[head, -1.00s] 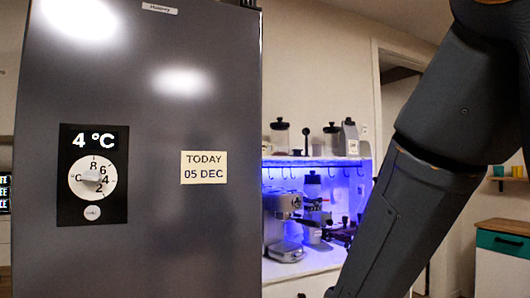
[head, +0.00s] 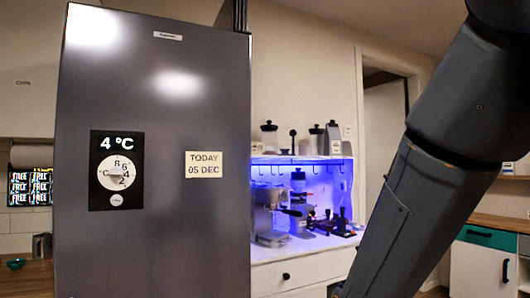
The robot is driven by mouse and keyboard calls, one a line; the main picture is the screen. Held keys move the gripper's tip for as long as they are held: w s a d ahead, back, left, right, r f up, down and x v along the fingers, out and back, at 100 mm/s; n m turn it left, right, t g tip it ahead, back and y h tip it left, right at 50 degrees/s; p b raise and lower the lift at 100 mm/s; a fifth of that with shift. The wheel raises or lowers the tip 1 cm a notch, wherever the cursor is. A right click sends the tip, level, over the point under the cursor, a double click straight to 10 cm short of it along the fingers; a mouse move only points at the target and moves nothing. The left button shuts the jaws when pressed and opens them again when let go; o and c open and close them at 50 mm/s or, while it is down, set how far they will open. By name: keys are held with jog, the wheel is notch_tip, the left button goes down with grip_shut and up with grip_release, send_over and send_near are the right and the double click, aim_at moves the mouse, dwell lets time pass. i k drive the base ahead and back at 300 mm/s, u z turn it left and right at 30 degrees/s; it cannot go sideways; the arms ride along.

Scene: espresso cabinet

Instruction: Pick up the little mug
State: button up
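I cannot make out the little mug for sure in the head view. The espresso cabinet (head: 285,275) stands right of centre, with a blue-lit niche. A silver espresso machine (head: 266,212) stands on its counter, with a grinder (head: 298,188) and several small dark items (head: 335,222) beside it. Anything small among them is too small to tell. My dark arm crosses the right side and runs out at the bottom edge. My gripper is outside the view.
A tall grey fridge (head: 165,235) fills the left-centre, close by. Jars (head: 269,137) stand on the cabinet's upper shelf. A doorway (head: 385,130) opens behind my arm. A wooden counter with a dark kettle (head: 42,245) and a small green dish (head: 16,264) is at far left.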

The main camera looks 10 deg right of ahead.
aim_at(254, 145)
jog(key=z, duration=0.65)
jog(key=i, duration=0.6)
jog(key=z, duration=0.5)
jog(key=i, duration=1.3)
jog(key=u, duration=0.85)
